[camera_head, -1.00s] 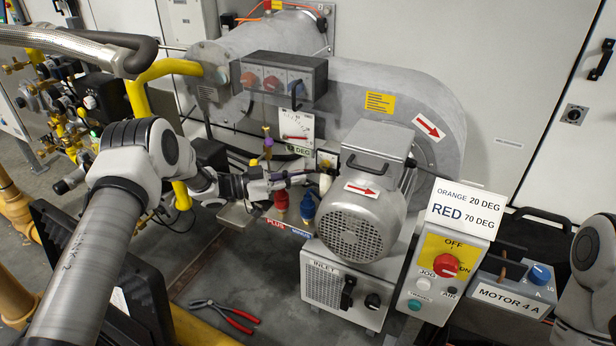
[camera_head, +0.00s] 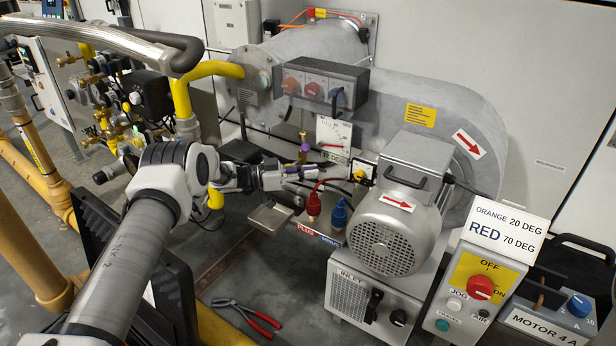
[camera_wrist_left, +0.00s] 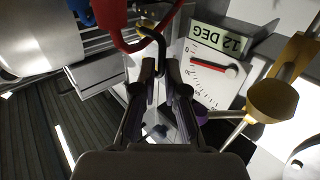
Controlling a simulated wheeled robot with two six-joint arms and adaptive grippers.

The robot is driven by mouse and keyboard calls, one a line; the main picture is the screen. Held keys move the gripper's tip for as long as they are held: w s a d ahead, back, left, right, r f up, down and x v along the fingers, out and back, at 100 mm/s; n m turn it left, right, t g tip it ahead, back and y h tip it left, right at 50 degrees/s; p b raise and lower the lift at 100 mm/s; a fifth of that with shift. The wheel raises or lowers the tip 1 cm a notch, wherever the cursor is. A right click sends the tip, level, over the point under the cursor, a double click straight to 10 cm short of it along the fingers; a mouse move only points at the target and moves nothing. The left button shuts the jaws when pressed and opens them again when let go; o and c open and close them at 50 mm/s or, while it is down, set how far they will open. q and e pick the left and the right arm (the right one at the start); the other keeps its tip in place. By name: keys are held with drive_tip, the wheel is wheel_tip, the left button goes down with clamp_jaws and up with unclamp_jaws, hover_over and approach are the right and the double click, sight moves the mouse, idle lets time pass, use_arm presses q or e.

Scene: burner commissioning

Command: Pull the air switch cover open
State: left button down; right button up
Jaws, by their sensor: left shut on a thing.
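My left gripper (camera_head: 308,172) reaches in from the left beside the red and blue hose fittings. In the left wrist view its fingers (camera_wrist_left: 160,82) are shut on a thin black looped handle (camera_wrist_left: 160,47). I cannot tell how this handle joins the air switch cover, which I cannot make out clearly. The red fitting (camera_head: 313,204) and blue fitting (camera_head: 339,213) stand below the fingers, above the PLUS and MINUS labels. A grey plate (camera_head: 268,220) lies below the gripper. My right gripper is out of view.
The dial plate (camera_head: 334,132) stands behind the gripper; its label reads 12 DEG in the wrist view. A brass funnel-shaped fitting (camera_wrist_left: 272,101) is close to the fingers. The motor (camera_head: 395,235) is on the right. Red-handled pliers (camera_head: 248,316) lie on the floor.

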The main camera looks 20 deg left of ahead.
use_arm(q)
drive_tip(key=shift+w+d+r, duration=0.25)
drive_tip(key=shift+d, duration=0.05)
drive_tip(key=c, duration=1.7)
unclamp_jaws()
drive_tip(key=shift+o, duration=0.6)
drive_tip(key=shift+w+d+f, duration=0.1)
drive_tip(key=shift+w+d, duration=0.05)
drive_tip(key=shift+d, duration=0.25)
drive_tip(key=shift+a, duration=0.1)
drive_tip(key=v, duration=1.2)
drive_tip(key=shift+w, duration=0.1)
